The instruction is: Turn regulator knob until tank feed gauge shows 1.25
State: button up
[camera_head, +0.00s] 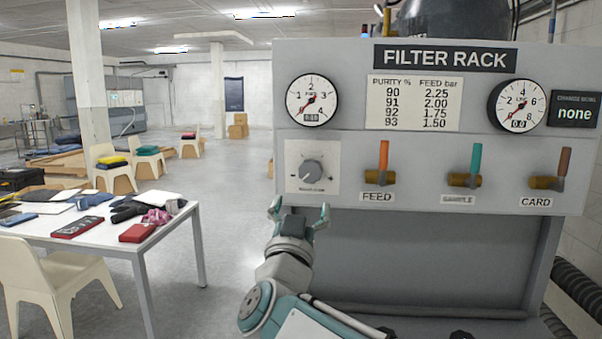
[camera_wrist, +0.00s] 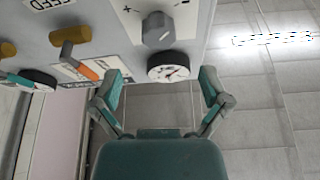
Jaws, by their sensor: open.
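The regulator knob (camera_head: 312,170) is a grey dial on a white plate at the left of the filter rack panel. It also shows in the wrist view (camera_wrist: 157,30), upside down. Above it is a round white gauge (camera_head: 313,99) with a 1-2-3 scale. Its red needle points to the lower left, near the low end; its small print is unreadable. The gauge shows in the wrist view too (camera_wrist: 170,72). My gripper (camera_head: 299,212) is open and empty, below the knob and apart from it. In the wrist view, its fingers (camera_wrist: 157,86) are spread wide.
Right of the knob, the panel (camera_head: 450,210) carries an orange feed lever (camera_head: 383,157), a teal sample lever (camera_head: 475,160) and a brown card lever (camera_head: 563,165). A second gauge (camera_head: 517,105) is at right. A cluttered white table (camera_head: 190,225) stands left; floor shows between.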

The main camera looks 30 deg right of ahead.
aim_at(309, 177)
jog(key=x, duration=0.9)
jog(key=shift+w+d+r, duration=0.15)
jog(key=shift+w, duration=0.1)
jog(key=shift+s, duration=0.1)
jog(key=c, duration=1.2)
